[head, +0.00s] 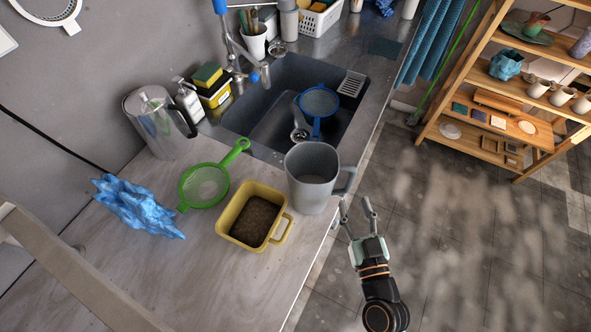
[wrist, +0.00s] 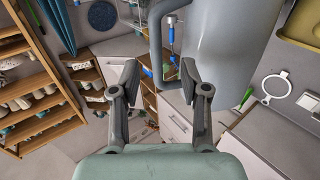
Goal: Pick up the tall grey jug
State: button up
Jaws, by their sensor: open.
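The tall grey jug (head: 312,178) stands upright on the counter near its front edge, in front of the sink. Its handle (head: 344,181) points right, toward my gripper. My gripper (head: 356,212) is open and empty, just right of and below the jug handle, beyond the counter edge. In the wrist view the jug (wrist: 220,50) fills the upper right and its handle (wrist: 160,45) shows above the gap between the open fingers (wrist: 165,85). The fingers appear apart from the handle; the exact distance is unclear.
A yellow square pot (head: 254,216) with dark contents stands left of the jug. A green strainer (head: 204,186), a blue crumpled thing (head: 138,207) and a metal pitcher (head: 155,125) are further left. The sink (head: 285,100) holds a blue strainer (head: 319,102). The floor right of the counter is clear.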

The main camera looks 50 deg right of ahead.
aim_at(351, 185)
jog(key=shift+w+d+r+p, duration=0.15)
jog(key=shift+w+d+p, duration=0.2)
jog(key=shift+d+p, duration=0.35)
jog(key=shift+w+d, duration=0.25)
jog(key=shift+d, duration=0.05)
jog(key=x, duration=0.1)
jog(key=p+x, duration=0.1)
jog(key=x, duration=0.2)
jog(key=shift+w+d+r+p, duration=0.2)
jog(key=shift+r+p, duration=0.15)
jog(key=shift+w+d+f, duration=0.1)
jog(key=shift+w+d, duration=0.05)
jog(key=shift+w, duration=0.05)
jog(key=shift+f, duration=0.1)
grip_shut()
